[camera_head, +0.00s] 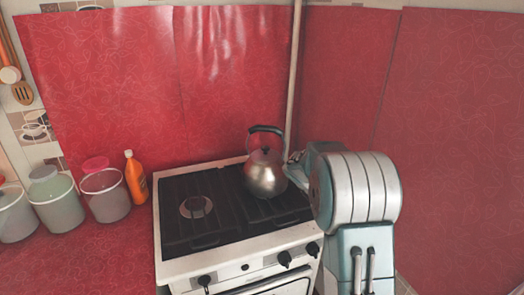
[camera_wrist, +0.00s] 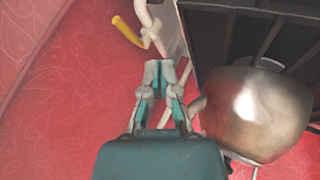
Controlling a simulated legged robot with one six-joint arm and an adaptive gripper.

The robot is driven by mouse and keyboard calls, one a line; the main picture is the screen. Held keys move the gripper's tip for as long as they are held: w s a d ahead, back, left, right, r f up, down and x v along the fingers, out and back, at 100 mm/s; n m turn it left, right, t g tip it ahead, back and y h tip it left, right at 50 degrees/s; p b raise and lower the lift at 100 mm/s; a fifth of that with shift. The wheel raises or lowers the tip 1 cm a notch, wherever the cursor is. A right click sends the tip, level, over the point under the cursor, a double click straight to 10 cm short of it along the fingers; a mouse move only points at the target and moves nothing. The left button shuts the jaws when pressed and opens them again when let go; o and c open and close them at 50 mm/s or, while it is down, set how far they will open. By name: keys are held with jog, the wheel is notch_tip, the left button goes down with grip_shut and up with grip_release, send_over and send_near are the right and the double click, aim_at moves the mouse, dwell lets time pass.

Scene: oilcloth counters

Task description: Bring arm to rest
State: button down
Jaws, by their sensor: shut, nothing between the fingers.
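My gripper (camera_wrist: 166,66) shows in the wrist view with its fingers close together and nothing between them. In the head view my arm stands at the right of the stove, and its end (camera_head: 293,160) is close to the right side of the kettle. A steel kettle (camera_head: 265,178) with a black handle stands on the back right of the stove (camera_head: 178,213). In the wrist view the kettle (camera_wrist: 257,112) is just right of my gripper. I cannot tell whether they touch.
A pale pipe (camera_head: 293,80) runs up the wall behind the stove. In the wrist view a pipe with a yellow handle (camera_wrist: 127,31) is just beyond the fingertips. Several tubs (camera_head: 57,203) and an orange bottle (camera_head: 135,180) stand on the red counter at left.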

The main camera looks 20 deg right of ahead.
jog(key=s+a+r+y, duration=0.2)
jog(key=s+a+r, duration=0.95)
jog(key=s, duration=0.25)
jog(key=s+a+y, duration=0.1)
jog(key=s+a, duration=0.2)
jog(key=s, duration=0.4)
jog(key=s+a+n+y, duration=0.1)
jog(key=s+a+y, duration=0.1)
jog(key=s+a, duration=0.2)
jog(key=s+a+r+y, duration=0.1)
jog(key=s+a, duration=0.2)
jog(key=s, duration=0.7)
jog(key=shift+s+a+n+t, duration=0.3)
jog(key=shift+s+a, duration=0.05)
jog(key=shift+s, duration=0.05)
